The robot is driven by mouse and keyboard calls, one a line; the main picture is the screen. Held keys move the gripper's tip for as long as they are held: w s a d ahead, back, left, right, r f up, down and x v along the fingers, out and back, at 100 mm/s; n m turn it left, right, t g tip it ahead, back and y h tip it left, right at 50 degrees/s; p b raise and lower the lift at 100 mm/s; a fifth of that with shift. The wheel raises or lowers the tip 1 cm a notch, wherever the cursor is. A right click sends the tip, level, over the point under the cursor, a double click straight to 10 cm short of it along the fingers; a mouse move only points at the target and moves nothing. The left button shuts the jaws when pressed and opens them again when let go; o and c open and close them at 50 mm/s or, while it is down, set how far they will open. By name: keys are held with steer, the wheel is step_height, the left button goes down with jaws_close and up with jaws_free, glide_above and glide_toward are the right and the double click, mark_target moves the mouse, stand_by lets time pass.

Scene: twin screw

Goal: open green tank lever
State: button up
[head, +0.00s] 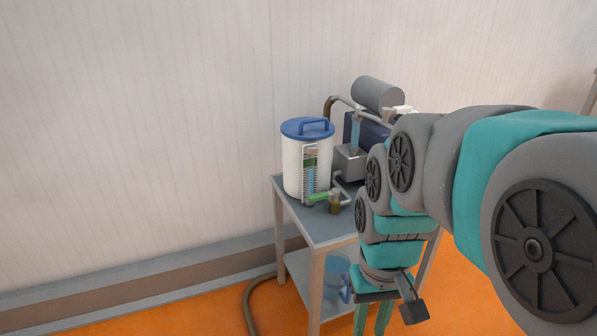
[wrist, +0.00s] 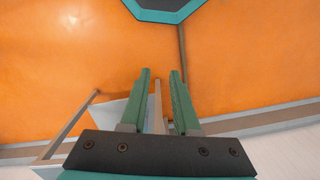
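The white tank (head: 293,165) with a blue lid and handle stands upright on the grey cart in the head view. A green lever (head: 318,197) sticks out low on the tank's front, beside a small brass-coloured fitting (head: 335,203). My gripper (head: 373,326) hangs pointing down in front of the cart, lower than the lever and to its right, apart from it. In the wrist view my gripper (wrist: 160,72) has its two green fingers spread with nothing held between them. The tank and lever do not show in the wrist view.
The grey cart (head: 283,225) stands near the white wall, with a blue container (head: 337,275) on its lower shelf. A pump with a grey cylinder (head: 377,93) sits behind the tank. A hose (head: 250,310) lies on the orange floor. Room left of the cart is free.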

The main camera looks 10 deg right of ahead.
steer(key=w+r, duration=0.1)
steer(key=w, duration=0.5)
steer(key=w+r+t+b, duration=0.1)
steer(key=w+r, duration=0.1)
steer(key=w, duration=0.5)
steer(key=w+r+t, duration=0.1)
steer(key=w+r, duration=0.1)
steer(key=w, duration=0.4)
steer(key=shift+w+a+r+n, duration=0.1)
steer(key=shift+w+a+n, duration=0.1)
steer(key=shift+n, duration=0.2)
jaws_close()
steer(key=w+a+r+n+t+b, duration=0.1)
steer(key=w+a+r+n+t, duration=0.1)
steer(key=w, duration=1.7)
steer(key=shift+r+y+b, duration=0.3)
steer(key=shift+r+y, duration=0.1)
steer(key=shift+r, duration=0.2)
steer(key=shift+a, duration=0.1)
